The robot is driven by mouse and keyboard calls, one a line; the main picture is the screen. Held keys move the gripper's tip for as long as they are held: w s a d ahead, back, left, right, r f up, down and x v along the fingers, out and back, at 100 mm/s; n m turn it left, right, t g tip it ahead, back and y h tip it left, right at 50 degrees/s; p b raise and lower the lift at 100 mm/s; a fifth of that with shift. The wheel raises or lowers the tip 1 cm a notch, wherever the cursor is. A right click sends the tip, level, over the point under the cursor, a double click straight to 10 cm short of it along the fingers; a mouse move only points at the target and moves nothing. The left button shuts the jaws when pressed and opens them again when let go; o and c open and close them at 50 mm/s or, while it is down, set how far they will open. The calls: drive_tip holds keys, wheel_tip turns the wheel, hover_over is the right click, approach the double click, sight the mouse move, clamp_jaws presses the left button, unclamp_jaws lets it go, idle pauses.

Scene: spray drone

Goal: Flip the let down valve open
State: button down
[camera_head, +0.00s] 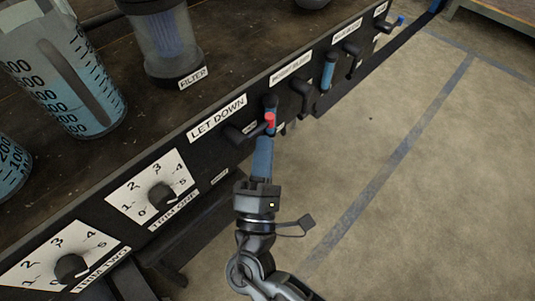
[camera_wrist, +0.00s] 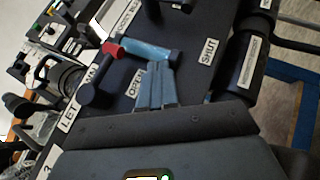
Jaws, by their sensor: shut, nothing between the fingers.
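The let down valve has a blue lever with a red collar (camera_head: 269,121) on a black stem, below the LET DOWN label (camera_head: 217,118) on the panel front. In the wrist view the blue lever (camera_wrist: 143,50) runs from the red collar (camera_wrist: 111,48) towards the SHUT label (camera_wrist: 208,52). The OPEN label (camera_wrist: 136,84) is beside my fingers. My gripper (camera_head: 264,141) is shut and empty, its blue fingers pointing at the lever. In the wrist view the fingertips (camera_wrist: 157,68) are right beside the lever's free end; I cannot tell whether they touch.
Another blue-handled valve (camera_head: 328,72) and black fittings stick out farther along the panel. Two trim dials (camera_head: 161,196) are on the near panel. A filter housing (camera_head: 170,45) and a graduated tank (camera_head: 66,80) stand on the bench. The floor to the right is clear.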

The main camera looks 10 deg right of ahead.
drive_tip(key=s+d+f+p, duration=0.1)
drive_tip(key=s+d+f, duration=0.2)
drive_tip(key=f, duration=0.6)
drive_tip(key=shift+s, duration=0.8)
drive_tip(key=shift+f, duration=0.1)
